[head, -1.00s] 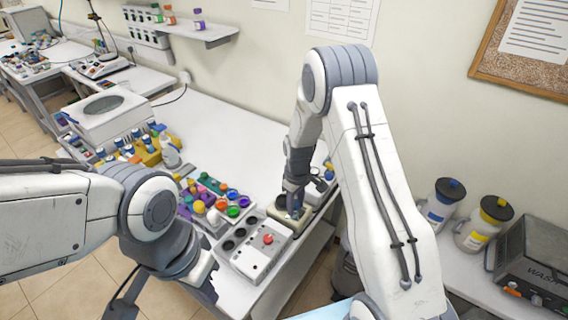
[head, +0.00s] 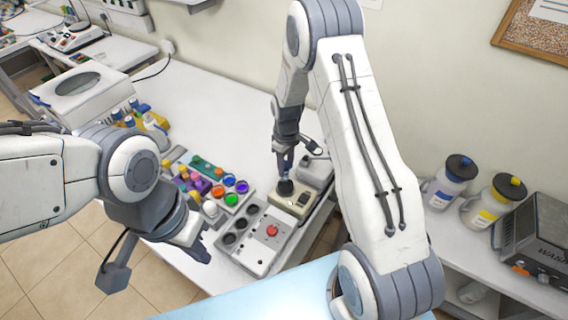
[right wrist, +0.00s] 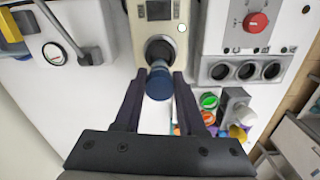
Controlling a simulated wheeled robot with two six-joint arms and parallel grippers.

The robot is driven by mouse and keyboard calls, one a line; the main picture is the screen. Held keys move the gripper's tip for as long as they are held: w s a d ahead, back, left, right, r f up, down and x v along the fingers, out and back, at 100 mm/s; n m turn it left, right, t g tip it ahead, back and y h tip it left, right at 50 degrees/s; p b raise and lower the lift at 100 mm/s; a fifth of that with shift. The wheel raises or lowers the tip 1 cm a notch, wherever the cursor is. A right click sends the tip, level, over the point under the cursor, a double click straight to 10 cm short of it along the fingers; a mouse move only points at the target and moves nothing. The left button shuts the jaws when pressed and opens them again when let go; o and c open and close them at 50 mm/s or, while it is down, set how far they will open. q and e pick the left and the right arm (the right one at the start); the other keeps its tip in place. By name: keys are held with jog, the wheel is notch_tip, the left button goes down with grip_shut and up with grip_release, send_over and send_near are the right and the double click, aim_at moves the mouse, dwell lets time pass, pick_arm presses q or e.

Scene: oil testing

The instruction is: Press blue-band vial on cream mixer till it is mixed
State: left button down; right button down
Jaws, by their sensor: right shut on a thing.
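My right gripper (head: 285,168) is shut on the blue-band vial (right wrist: 159,82), whose blue end lies between the fingers in the right wrist view. The gripper points down at the cream mixer (head: 304,197), which also shows in the right wrist view (right wrist: 181,50). The vial's lower end is at the mixer's round black cup (head: 285,188); I cannot tell whether it presses on it. My left gripper (head: 196,247) hangs away from the mixer at the lower left, and its fingers are not clear.
A grey box with a red knob (head: 271,230) and several dark wells stands beside the mixer. A rack of coloured vials (head: 231,199) lies to its left. A grey device (head: 317,171) stands just behind the mixer. The white table is clear towards the wall.

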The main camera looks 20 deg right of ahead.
jog(key=shift+f, duration=0.6)
jog(key=shift+s+f+b, duration=0.2)
jog(key=shift+b, duration=0.2)
